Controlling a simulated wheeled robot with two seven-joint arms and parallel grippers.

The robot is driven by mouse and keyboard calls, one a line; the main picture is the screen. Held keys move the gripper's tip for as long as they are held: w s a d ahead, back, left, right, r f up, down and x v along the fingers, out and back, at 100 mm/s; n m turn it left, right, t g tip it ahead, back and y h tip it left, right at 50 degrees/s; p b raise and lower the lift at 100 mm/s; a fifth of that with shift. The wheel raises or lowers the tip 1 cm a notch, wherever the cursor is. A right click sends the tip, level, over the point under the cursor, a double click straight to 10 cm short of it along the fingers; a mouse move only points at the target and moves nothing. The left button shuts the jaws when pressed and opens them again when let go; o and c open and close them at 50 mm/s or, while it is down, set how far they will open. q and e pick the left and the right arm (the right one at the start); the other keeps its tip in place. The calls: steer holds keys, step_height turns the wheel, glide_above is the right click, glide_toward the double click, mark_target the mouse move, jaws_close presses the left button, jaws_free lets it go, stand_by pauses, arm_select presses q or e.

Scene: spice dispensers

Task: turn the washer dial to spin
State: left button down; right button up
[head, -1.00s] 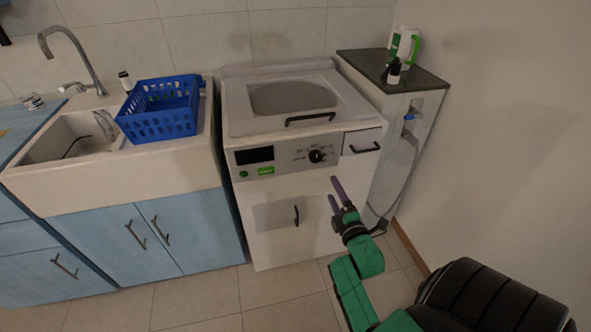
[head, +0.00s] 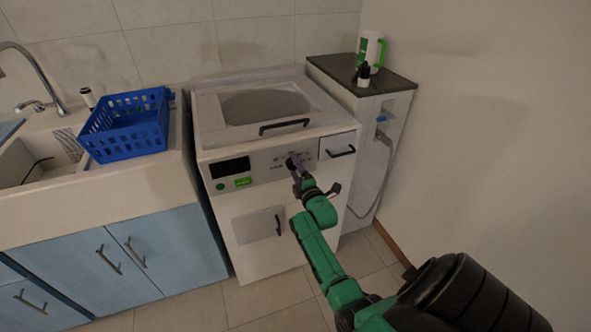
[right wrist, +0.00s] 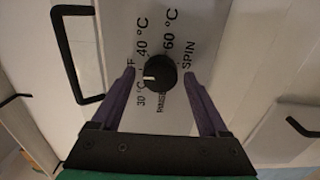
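The washer (head: 240,200) is white, with a black dial on its front panel. In the right wrist view the black dial (right wrist: 160,70) has labels OFF, 30 °C, 40 °C, 60 °C, SPIN and RINSE around it. A small white mark shows on the dial's left side, away from SPIN (right wrist: 189,55) on the right. My right gripper (right wrist: 158,76) is open, its purple fingers on either side of the dial with gaps visible; contact is not visible. In the head view the right gripper (head: 293,163) is at the panel and partly hides the dial. My left gripper is not in view.
A black handle (head: 284,126) is above the panel, and a drawer handle (head: 342,152) is to its right. A narrow cabinet (head: 385,125) stands right of the washer. A sink counter with a blue basket (head: 125,140) is at left.

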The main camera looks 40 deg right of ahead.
jaws_close()
